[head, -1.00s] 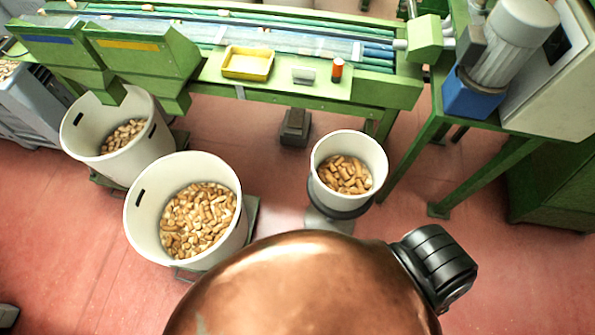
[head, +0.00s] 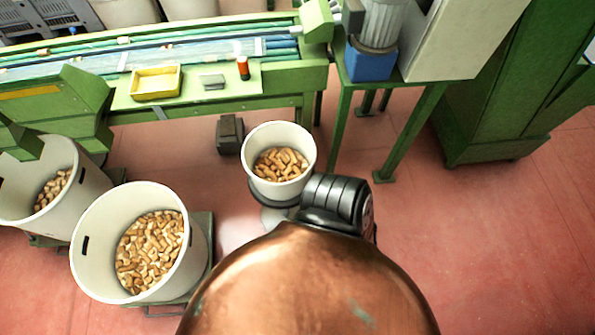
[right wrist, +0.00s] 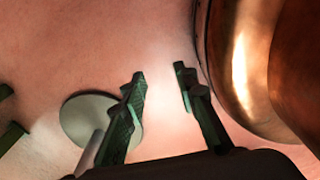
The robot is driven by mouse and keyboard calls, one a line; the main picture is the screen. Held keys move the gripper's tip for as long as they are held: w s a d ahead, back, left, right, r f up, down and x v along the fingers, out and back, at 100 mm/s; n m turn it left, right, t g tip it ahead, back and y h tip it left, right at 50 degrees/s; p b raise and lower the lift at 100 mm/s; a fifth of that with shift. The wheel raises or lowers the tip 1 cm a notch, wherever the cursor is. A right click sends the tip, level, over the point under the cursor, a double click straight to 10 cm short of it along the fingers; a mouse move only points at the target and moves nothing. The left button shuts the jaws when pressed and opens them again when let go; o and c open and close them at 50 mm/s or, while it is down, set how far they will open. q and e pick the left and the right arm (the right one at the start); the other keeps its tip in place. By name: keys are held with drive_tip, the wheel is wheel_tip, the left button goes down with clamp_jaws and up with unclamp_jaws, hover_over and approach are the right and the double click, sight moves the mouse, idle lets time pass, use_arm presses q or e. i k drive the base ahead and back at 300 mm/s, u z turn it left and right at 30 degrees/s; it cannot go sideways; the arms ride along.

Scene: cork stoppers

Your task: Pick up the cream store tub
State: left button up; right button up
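Three cream tubs of corks show in the head view, and I cannot tell which one the task calls the store tub. The small cream tub (head: 263,187) stands upright on a round stand at the middle. A large cream tub (head: 95,225) stands at lower left, and another cream tub (head: 88,190) is cut by the left edge. My right gripper (right wrist: 160,70) is open and empty in the right wrist view, above the floor. A pale round disc (right wrist: 85,118) lies beyond its left finger. My left gripper is not in view.
A green-legged stand (head: 400,140) holds a blue-based motor (head: 371,65). Red floor (head: 480,240) is free at the right.

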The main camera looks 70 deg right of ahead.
sight(279, 157)
drive_tip(key=k, duration=0.6)
drive_tip(key=z, duration=1.15)
drive_tip(key=i, duration=0.45)
drive_tip(key=u, duration=0.05)
